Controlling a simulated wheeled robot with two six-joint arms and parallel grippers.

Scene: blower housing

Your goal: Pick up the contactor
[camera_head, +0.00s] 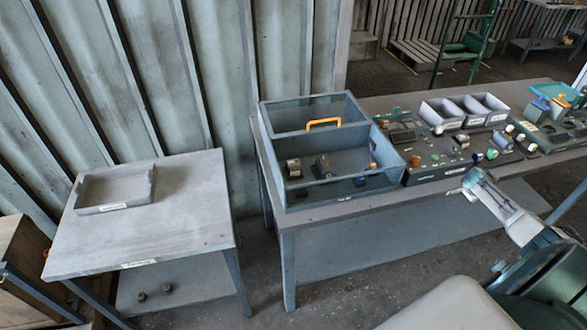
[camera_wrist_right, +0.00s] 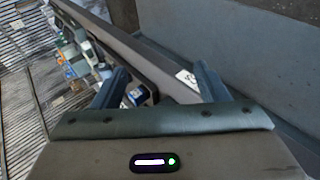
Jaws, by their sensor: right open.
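A small dark blue piece (camera_head: 360,182) lies near the box's front wall. I cannot tell which of these is the contactor. My right gripper (camera_wrist_right: 160,84) is open, with nothing between its fingers in the right wrist view. In the head view my right arm comes in from the right, near the table's front edge; its fingertips cannot be made out. My left gripper is not in view.
An orange handle (camera_head: 323,122) spans the box's divider. Right of the box are a panel of small parts (camera_head: 460,150), grey bins (camera_head: 442,112) and a blue-green container (camera_head: 555,92). A side table (camera_head: 190,220) at left holds a shallow grey tray (camera_head: 115,208); its right part is clear.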

